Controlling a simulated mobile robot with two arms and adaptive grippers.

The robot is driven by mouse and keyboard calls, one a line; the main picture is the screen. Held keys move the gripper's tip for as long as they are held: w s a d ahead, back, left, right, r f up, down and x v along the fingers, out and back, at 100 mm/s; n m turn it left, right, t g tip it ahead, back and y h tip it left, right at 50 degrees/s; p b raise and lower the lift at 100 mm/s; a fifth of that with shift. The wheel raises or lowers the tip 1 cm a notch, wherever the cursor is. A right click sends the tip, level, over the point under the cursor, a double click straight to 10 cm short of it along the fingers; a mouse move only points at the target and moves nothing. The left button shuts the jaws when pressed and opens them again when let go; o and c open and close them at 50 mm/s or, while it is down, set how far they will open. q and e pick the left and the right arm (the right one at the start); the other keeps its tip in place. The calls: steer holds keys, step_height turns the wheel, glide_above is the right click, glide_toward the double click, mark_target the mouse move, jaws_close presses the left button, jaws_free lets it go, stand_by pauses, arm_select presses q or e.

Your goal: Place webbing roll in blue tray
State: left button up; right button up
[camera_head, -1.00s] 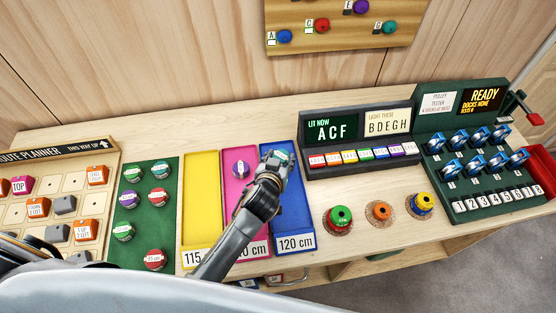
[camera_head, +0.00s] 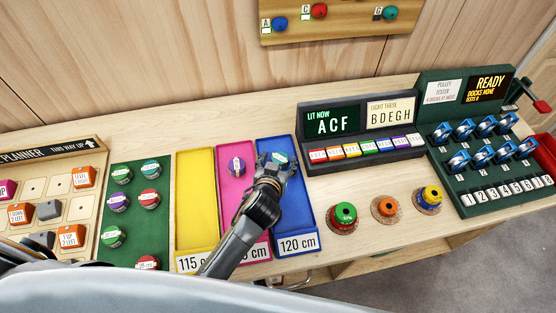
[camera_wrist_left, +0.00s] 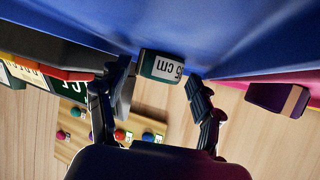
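The webbing roll (camera_head: 281,158), green with a white label, is at the far end of the blue tray (camera_head: 296,215). In the left wrist view the roll (camera_wrist_left: 162,66) shows its "cm" label against the blue tray surface (camera_wrist_left: 230,40). My left gripper (camera_head: 273,166) is over the far part of the blue tray, at the roll. In the left wrist view its two fingers (camera_wrist_left: 160,82) stand apart on either side of the roll, with visible gaps. The roll's underside is hidden. My right gripper is not in view.
A pink tray (camera_head: 233,200) with a purple roll (camera_head: 236,166) and an empty yellow tray (camera_head: 196,200) lie to the left. Several rolls sit on a green board (camera_head: 134,225). A letter-display console (camera_head: 355,160) stands close to the right.

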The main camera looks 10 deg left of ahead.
arm_select(q)
steer(key=shift+r, duration=0.35)
steer(key=shift+s, duration=0.35)
steer(key=b+v, duration=0.1)
steer(key=v, duration=1)
steer(key=shift+s+r, duration=0.15)
steer(key=shift+s, duration=0.05)
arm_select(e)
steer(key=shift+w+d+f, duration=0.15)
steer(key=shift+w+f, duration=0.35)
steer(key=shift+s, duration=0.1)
